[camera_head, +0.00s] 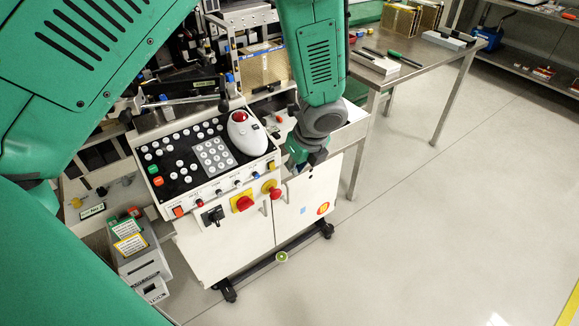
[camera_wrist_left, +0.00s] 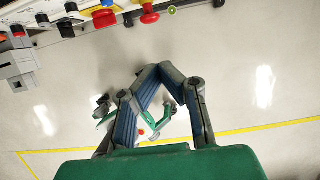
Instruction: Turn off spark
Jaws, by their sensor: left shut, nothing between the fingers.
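A white control console (camera_head: 225,240) with a sloped black button panel stands in the head view. Its front edge carries a row of small knobs and switches (camera_head: 219,192), a black rotary handle (camera_head: 213,216), a red rotary switch on a yellow plate (camera_head: 243,203) and a red mushroom knob (camera_head: 274,192). I cannot read which control is for spark. My left gripper (camera_head: 304,158) is shut and empty, just right of the console's front edge, close to the red knob and apart from it. In the left wrist view its fingers (camera_wrist_left: 162,68) meet over the floor. My right gripper is out of view.
A grey box with yellow labels (camera_head: 138,255) stands left of the console. A white trackball unit with a red ball (camera_head: 240,125) sits on the panel. A metal table (camera_head: 400,65) with tools stands behind at right. The floor (camera_head: 430,220) at right is clear.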

